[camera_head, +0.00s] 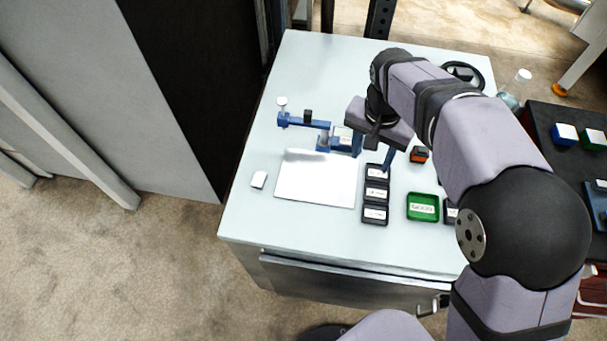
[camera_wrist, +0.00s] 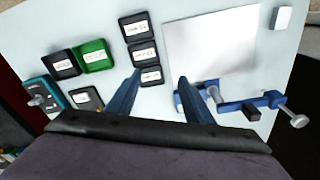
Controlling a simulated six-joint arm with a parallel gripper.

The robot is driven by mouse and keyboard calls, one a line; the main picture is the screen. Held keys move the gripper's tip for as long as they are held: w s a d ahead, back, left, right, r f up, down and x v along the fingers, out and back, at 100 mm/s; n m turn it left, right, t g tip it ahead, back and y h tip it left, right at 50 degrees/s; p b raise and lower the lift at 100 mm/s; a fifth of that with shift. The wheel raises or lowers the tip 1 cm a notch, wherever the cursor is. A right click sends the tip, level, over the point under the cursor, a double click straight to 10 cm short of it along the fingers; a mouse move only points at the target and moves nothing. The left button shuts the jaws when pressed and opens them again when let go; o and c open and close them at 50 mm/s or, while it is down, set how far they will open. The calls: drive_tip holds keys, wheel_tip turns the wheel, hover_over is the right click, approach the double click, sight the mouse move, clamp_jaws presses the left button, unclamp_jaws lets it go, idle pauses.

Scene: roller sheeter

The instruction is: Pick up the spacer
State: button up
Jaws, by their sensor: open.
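My gripper (camera_head: 372,156) is open over the light work table (camera_head: 255,212), with nothing visible between its fingers. I cannot tell for sure which thing is the spacer. A blue fixture (camera_head: 300,122) with a black block (camera_head: 308,115) on its bar stands behind the sheet; it also shows in the wrist view (camera_wrist: 236,106). A small white block (camera_head: 259,180) lies left of the sheet. My arm hides the table's right part.
A green tray (camera_head: 422,207) sits right of the black trays, with another black tray (camera_head: 450,213) beside it. An orange and black item (camera_head: 419,154) stands behind. The table's front left is clear.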

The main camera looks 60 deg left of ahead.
drive_tip(key=s+a+f+n, duration=0.1)
drive_tip(key=s+a+f, duration=0.1)
drive_tip(key=s+a, duration=0.7)
drive_tip(key=n, duration=0.1)
approach(259, 179)
drive_tip(key=shift+d+f+y+b, duration=0.3)
drive_tip(key=shift+y, duration=0.1)
drive_tip(key=shift+w+f+p, duration=0.2)
drive_tip(key=shift+f+p, duration=0.15)
drive_tip(key=shift+f, duration=0.7)
wheel_tip(259, 179, down, 4)
drive_tip(key=p, duration=0.2)
drive_tip(key=shift+s+a+r+p, duration=0.1)
drive_tip(key=shift+a+p, duration=0.05)
drive_tip(key=shift+p, duration=0.15)
drive_tip(key=shift+f, duration=0.7)
drive_tip(key=shift+a, duration=0.1)
clamp_jaws()
